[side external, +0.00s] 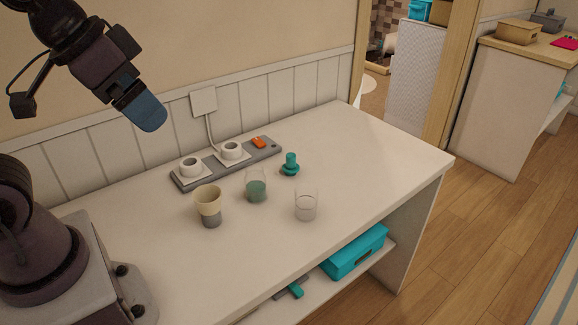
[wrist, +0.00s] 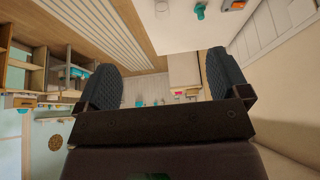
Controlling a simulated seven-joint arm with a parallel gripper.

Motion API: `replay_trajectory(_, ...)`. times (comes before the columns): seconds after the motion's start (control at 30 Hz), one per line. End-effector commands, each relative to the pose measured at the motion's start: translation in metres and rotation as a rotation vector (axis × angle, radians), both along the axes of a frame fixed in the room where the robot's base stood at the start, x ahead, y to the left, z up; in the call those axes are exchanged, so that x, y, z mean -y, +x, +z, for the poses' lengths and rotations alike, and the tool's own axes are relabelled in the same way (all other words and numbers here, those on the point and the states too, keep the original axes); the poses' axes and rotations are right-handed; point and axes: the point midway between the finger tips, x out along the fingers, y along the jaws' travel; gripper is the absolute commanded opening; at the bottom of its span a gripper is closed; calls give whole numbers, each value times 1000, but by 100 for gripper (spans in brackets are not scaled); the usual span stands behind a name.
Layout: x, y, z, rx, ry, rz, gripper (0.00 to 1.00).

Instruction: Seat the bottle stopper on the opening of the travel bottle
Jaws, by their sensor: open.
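The teal bottle stopper (side external: 291,164) stands on the white table, with a wide flange low on its body and a knob on top. A teal thing that looks like the stopper shows at the top edge of the wrist view (wrist: 200,11). A clear vessel with a greenish lower part (side external: 256,189) and a clear, empty-looking vessel (side external: 306,206) stand near it, along with a beige cup with a grey base (side external: 208,207). I cannot tell which is the travel bottle. My gripper (side external: 148,113) is high above the table's back left, open and empty; its spread fingers show in the wrist view (wrist: 163,78).
A grey strip (side external: 207,175) with two white round pieces and an orange item (side external: 259,142) lies along the back. A teal box (side external: 354,252) sits on the shelf below. The tabletop's right side (side external: 380,150) is clear.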

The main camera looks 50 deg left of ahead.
Motion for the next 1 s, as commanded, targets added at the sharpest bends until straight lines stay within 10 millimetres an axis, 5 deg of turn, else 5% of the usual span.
replay_trajectory(0.33, 0, 0, 0, 0, 0, 0, 94)
replay_trajectory(0.5, 0, 0, 0, 0, 0, 0, 58)
replay_trajectory(0.77, 0, 0, 0, -1, 0, -2, 58)
replay_trajectory(1.0, 1, 17, -25, -151, -11, -6, 58)
